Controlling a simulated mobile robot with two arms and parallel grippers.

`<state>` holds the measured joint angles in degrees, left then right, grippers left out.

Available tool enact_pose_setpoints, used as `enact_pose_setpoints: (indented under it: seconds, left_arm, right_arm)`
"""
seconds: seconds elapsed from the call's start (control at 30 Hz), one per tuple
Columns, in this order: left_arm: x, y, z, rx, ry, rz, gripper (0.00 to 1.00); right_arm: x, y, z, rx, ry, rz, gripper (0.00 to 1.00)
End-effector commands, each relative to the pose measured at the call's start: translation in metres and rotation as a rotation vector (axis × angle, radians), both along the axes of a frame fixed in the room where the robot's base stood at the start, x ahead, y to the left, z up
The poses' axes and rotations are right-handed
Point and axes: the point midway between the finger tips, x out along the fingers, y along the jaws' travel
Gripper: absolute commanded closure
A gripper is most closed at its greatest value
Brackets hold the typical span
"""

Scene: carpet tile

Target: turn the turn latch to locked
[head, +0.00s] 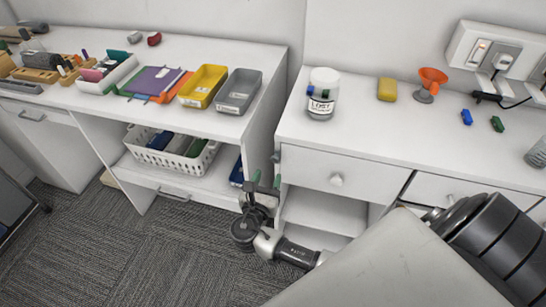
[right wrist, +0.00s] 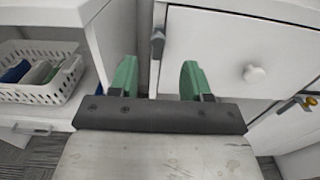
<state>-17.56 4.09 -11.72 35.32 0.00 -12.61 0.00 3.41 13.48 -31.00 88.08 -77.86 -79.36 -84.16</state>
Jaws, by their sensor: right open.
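A small grey turn latch (right wrist: 158,44) sits at the left edge of the white drawer front in the right wrist view, its lever hanging about upright. It shows as a small grey piece in the head view (head: 276,157). My right gripper (head: 265,184) is open and empty in front of the cabinet, just below the latch. In the right wrist view its green fingertips (right wrist: 158,80) stand apart, one to each side of the latch's line, and do not appear to touch it. My left gripper is not in view.
The white drawer (head: 318,166) has a round knob (right wrist: 254,74); open shelves lie below it. A white basket (head: 173,148) stands on the left desk's shelf. A jar (head: 322,96), yellow sponge (head: 387,89) and orange funnel (head: 431,78) stand on the counter.

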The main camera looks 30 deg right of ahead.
Motion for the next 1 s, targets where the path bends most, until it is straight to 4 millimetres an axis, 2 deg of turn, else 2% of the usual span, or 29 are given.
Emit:
enact_pose_setpoints:
  seconds: [0.2, 0.4, 0.8, 0.87, 1.0]
  left_arm:
    - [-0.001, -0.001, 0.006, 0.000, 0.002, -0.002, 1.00]
    - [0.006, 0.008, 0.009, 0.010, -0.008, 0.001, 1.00]
    - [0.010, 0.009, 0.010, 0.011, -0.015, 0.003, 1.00]
    - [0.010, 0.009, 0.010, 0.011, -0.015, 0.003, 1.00]
    - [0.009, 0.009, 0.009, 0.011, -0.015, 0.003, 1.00]
  right_arm:
    - [0.029, -0.033, 0.001, -0.001, 0.000, 0.000, 0.52]
    - [0.046, -0.053, 0.000, 0.001, 0.001, 0.001, 0.52]
    - [0.051, -0.059, -0.001, 0.003, 0.001, 0.002, 0.52]
    - [0.051, -0.059, -0.001, 0.003, 0.001, 0.002, 0.60]
    - [0.051, -0.059, -0.001, 0.003, 0.001, 0.002, 0.81]
